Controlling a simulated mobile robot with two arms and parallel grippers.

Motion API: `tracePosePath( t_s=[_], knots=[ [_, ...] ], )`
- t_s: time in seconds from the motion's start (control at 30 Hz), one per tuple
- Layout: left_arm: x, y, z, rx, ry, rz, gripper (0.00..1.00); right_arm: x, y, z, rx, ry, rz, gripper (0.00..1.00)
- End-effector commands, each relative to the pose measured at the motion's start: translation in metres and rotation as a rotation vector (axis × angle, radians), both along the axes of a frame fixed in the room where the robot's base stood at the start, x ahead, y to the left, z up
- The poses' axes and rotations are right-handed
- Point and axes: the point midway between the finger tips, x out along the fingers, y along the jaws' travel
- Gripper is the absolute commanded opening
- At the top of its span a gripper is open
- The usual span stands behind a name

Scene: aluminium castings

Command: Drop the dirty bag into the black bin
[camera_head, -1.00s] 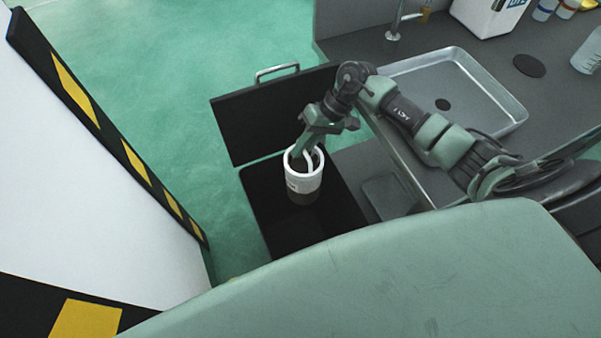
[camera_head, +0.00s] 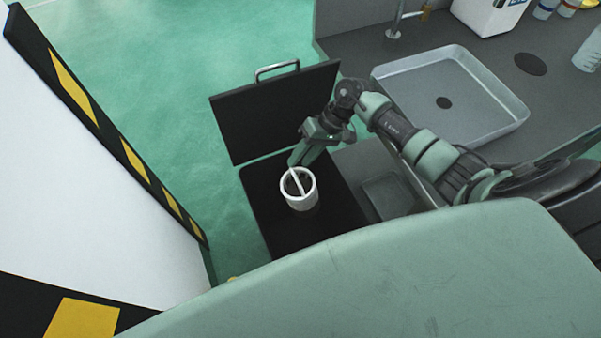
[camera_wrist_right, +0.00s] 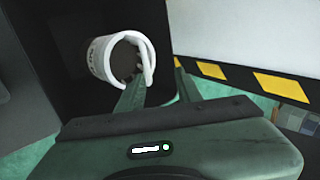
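The dirty bag (camera_head: 308,196) is a white cylinder with an open top, a handle strap across it and dark contents. It is inside the opening of the black bin (camera_head: 262,205), below my right gripper (camera_head: 297,160). In the right wrist view the bag (camera_wrist_right: 101,58) is tilted, with its handle just beyond the fingertips, and dark bin surfaces are around it. Whether the bag rests on the bin's bottom cannot be seen. My left gripper is not in view.
The bin's black lid (camera_head: 275,115) with a metal handle stands open behind the opening. A grey counter with a metal tray (camera_head: 450,95) is at the right. A white panel with black and yellow striping (camera_head: 105,125) stands at the left. Green floor is clear behind.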

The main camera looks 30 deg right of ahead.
Motion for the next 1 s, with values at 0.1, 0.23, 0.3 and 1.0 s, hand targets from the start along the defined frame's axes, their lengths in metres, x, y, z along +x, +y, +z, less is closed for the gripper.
tracePosePath(
  t_s=[0.1, 0.23, 0.3, 1.0],
  knots=[
    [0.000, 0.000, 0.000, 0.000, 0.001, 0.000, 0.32, 0.000, 0.000, 0.000, 0.000, 0.000, 0.000, 0.35],
    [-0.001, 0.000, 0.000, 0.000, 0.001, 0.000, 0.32, 0.000, 0.000, 0.000, -0.001, 0.001, 0.000, 0.35],
    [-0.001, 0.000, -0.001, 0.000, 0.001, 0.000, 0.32, 0.000, -0.002, 0.001, -0.002, 0.000, 0.000, 0.35],
    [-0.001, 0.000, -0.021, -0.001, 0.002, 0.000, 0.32, -0.003, -0.044, 0.065, -0.001, 0.001, 0.000, 0.35]
  ],
)
